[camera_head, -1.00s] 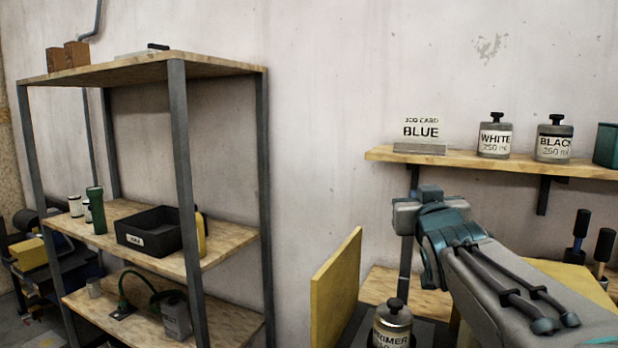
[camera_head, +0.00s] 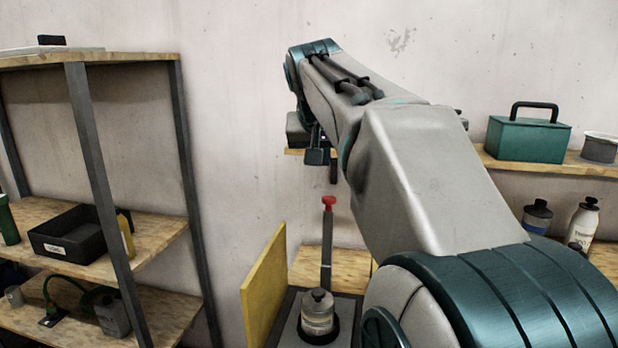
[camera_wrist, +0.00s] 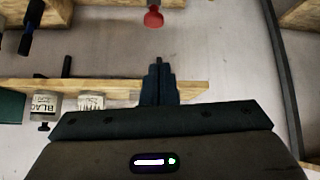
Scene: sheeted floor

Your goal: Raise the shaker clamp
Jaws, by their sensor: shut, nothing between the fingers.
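A dark upright bar (camera_head: 327,255) with a red knob (camera_head: 328,203) on top stands behind a grey can (camera_head: 318,312). It looks like the shaker clamp's lever. The can sits in a black round holder on the dark shaker base (camera_head: 287,322). My gripper (camera_head: 314,156) is above and slightly left of the red knob, partly hidden by my arm. In the wrist view, which looks upside down, my gripper's fingers (camera_wrist: 158,70) are together and empty. The red knob (camera_wrist: 153,18) shows beyond the fingertips, with a gap between.
A yellow panel (camera_head: 264,288) stands left of the shaker. A wall shelf (camera_head: 555,163) holds a green toolbox (camera_head: 527,138) and a grey tub. A shelving rack (camera_head: 95,180) stands left. Bottles stand at right.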

